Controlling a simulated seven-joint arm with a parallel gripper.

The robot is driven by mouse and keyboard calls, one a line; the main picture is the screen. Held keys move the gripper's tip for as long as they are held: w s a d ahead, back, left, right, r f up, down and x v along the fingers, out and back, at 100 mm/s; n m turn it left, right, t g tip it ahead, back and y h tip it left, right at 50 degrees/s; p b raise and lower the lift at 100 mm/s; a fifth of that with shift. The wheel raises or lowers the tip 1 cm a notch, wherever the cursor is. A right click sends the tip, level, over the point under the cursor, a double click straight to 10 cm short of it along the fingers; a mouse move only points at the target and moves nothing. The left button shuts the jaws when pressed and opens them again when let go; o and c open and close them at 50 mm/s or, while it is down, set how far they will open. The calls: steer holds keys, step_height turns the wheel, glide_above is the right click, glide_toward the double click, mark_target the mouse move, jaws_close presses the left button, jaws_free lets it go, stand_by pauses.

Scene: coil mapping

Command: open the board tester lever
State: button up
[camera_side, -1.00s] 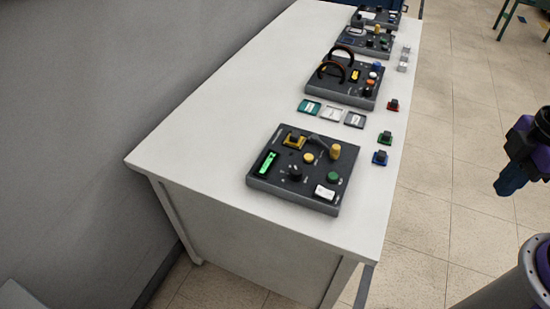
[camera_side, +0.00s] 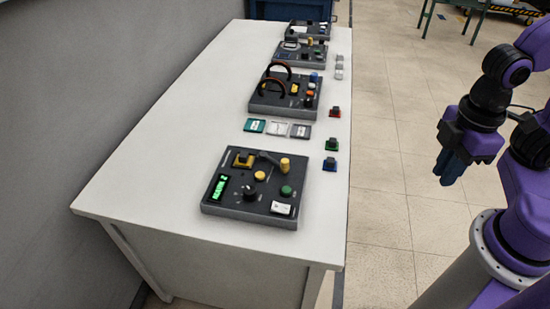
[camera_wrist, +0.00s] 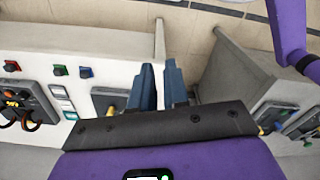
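The board tester is most likely the near dark panel (camera_side: 225,208) on the white table. It carries a grey lever arm with a yellow knob (camera_side: 285,165) at its back right, beside a yellow socket (camera_side: 243,160). My gripper (camera_side: 450,172) hangs in the air right of the table, well apart from the panel, fingers pointing down. In the wrist view, the two blue fingers (camera_wrist: 160,66) stand slightly apart with nothing between them. Part of a dark panel (camera_wrist: 106,97) shows left of them, partly hidden by the left finger and my gripper's body.
The near panel also has a green display (camera_side: 219,187), black dial (camera_side: 249,193), green button (camera_side: 287,190) and white switch (camera_side: 281,208). Cards (camera_side: 277,129) and coloured blocks (camera_side: 331,145) lie beyond it. More panels (camera_side: 282,97) stand farther back.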

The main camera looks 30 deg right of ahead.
steer(key=o, duration=0.5)
steer(key=shift+w+a, duration=0.25)
steer(key=shift+w, duration=0.05)
steer(key=m, duration=0.6)
glide_above(285, 161)
steer(key=f, duration=0.1)
step_height(285, 161, down, 18)
steer(key=shift+r, duration=0.2)
steer(key=shift+w, duration=0.1)
jaws_close()
